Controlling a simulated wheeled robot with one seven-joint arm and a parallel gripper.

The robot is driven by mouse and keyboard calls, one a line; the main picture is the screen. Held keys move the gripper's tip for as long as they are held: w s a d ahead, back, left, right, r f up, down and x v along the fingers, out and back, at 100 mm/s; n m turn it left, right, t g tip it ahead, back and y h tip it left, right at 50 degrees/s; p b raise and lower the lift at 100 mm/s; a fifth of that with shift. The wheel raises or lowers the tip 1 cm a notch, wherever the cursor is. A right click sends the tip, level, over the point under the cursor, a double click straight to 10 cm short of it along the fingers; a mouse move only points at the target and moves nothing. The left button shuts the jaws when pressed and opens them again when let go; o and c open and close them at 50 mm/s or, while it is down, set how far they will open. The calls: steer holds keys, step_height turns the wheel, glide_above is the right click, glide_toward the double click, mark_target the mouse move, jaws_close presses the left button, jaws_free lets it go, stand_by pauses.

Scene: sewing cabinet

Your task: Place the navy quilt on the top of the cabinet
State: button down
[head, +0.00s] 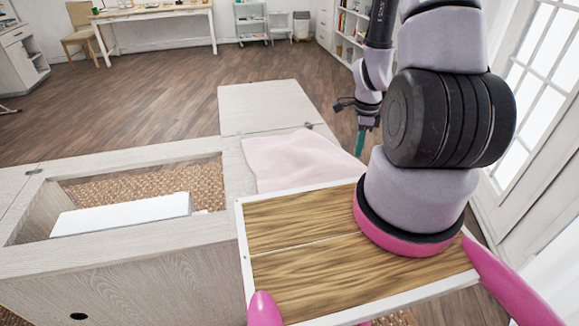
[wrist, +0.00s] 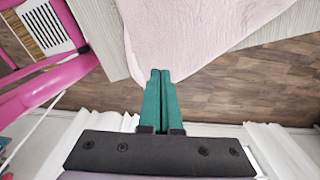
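I see no navy quilt in either view. A pale pink quilt (head: 300,160) lies spread on the pale wooden cabinet (head: 140,255), to the right of its opening. The quilt also fills the upper middle of the wrist view (wrist: 190,30), with the cabinet's pale edge (wrist: 98,35) beside it. My gripper (head: 360,144) is just to the right of the quilt in the head view. Its green fingers (wrist: 160,74) are together with nothing visible between them. They point toward the quilt's edge; whether they touch it cannot be told.
The cabinet's opening holds a long white object (head: 125,214). A flat pale leaf (head: 265,105) extends behind the quilt. A desk (head: 155,14), a chair (head: 84,28) and shelves (head: 350,25) stand far back. The wooden floor (head: 150,95) between is clear. A glazed door is at right.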

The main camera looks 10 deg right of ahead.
steer(key=shift+w+a+f, duration=0.75)
steer(key=shift+w+a, duration=0.3)
steer(key=shift+a, duration=0.45)
steer(key=shift+w+a+f, duration=0.8)
steer(key=shift+w+a, duration=0.25)
steer(key=shift+a, duration=0.45)
steer(key=shift+w+a+f, duration=0.75)
steer(key=shift+w+a, duration=0.3)
steer(key=shift+a, duration=0.45)
steer(key=shift+f, duration=0.1)
